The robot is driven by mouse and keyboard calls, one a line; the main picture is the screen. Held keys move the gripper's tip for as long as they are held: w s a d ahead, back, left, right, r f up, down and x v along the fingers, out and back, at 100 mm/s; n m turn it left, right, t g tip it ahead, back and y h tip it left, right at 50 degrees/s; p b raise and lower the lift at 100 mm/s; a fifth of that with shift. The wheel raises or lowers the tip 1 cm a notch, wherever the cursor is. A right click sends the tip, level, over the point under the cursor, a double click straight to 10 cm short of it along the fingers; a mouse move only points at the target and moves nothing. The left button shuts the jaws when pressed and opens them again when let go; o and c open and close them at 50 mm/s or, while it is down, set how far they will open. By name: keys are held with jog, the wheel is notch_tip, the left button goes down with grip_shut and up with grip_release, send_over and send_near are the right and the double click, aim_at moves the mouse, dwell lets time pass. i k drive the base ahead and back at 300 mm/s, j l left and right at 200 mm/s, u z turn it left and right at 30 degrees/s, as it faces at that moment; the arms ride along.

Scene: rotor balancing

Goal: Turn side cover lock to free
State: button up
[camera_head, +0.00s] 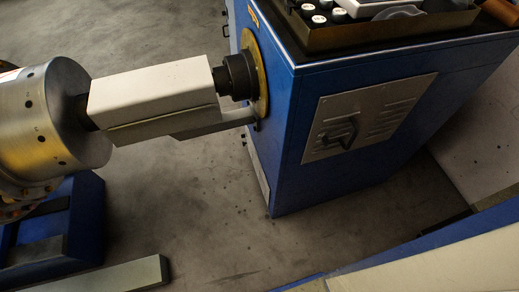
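A pale grey side cover panel (377,112) with rows of slots sits on the side face of the blue cabinet (290,165). A dark handle-like part (340,133) stands out at the panel's left half. It may be the side cover lock, but its setting is too small to read. The panel looks closed against the cabinet. My gripper is not in view, and no part of my arm can be made out with certainty.
A metal rotor (55,120) lies at the left, joined to the cabinet by a shaft under a white box cover (150,100). A blue-edged cream surface (440,255) fills the lower right.

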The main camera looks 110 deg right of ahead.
aim_at(324, 138)
jog(key=i+j+z, duration=0.2)
jog(key=i+z, duration=0.2)
jog(key=i+j+z, duration=0.4)
jog(key=i+z, duration=0.1)
jog(key=z, duration=2.95)
